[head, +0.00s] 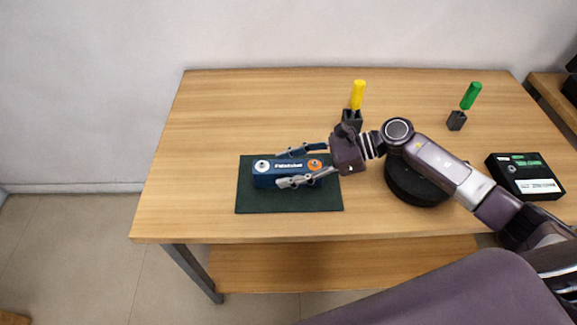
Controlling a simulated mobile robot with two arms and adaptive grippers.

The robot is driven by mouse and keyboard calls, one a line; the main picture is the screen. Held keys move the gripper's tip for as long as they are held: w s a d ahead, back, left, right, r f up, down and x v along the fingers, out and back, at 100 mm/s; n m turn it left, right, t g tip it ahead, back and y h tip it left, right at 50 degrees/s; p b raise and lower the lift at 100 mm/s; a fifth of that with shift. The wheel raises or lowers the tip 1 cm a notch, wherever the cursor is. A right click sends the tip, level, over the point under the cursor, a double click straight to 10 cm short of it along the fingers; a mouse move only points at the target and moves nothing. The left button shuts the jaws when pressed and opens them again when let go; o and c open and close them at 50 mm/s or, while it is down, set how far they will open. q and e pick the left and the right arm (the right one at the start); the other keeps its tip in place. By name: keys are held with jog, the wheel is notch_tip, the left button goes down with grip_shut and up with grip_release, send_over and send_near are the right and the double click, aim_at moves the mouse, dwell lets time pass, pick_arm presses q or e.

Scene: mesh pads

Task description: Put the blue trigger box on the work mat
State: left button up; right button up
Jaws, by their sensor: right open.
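The blue trigger box (265,181) lies on the dark green work mat (256,204) at the left front of the table. It has a white round part on its left end and an orange round part on its right end. My right gripper (281,169) is open, reaching in from the right, with one finger along the far side of the box and the other along its near side. I cannot tell whether the fingers touch it. My left gripper is not in view.
A yellow-handled tool (358,94) and a green-handled tool (471,96) stand in dark holders at the back. A round black object (412,188) sits partly under my right arm. A black box (524,177) lies at the right. The table's left part is clear.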

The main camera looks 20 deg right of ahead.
jog(key=shift+r, duration=0.25)
jog(key=b+v, duration=0.1)
jog(key=v, duration=0.2)
jog(key=b+v, duration=0.1)
jog(key=v, duration=0.3)
jog(key=b+v, duration=0.1)
jog(key=v, duration=0.3)
jog(key=shift+s+d+f, duration=0.1)
jog(key=shift+d+f, duration=0.1)
jog(key=shift+d, duration=0.1)
jog(key=shift+s+d+r, duration=0.1)
jog(key=shift+d+r, duration=0.1)
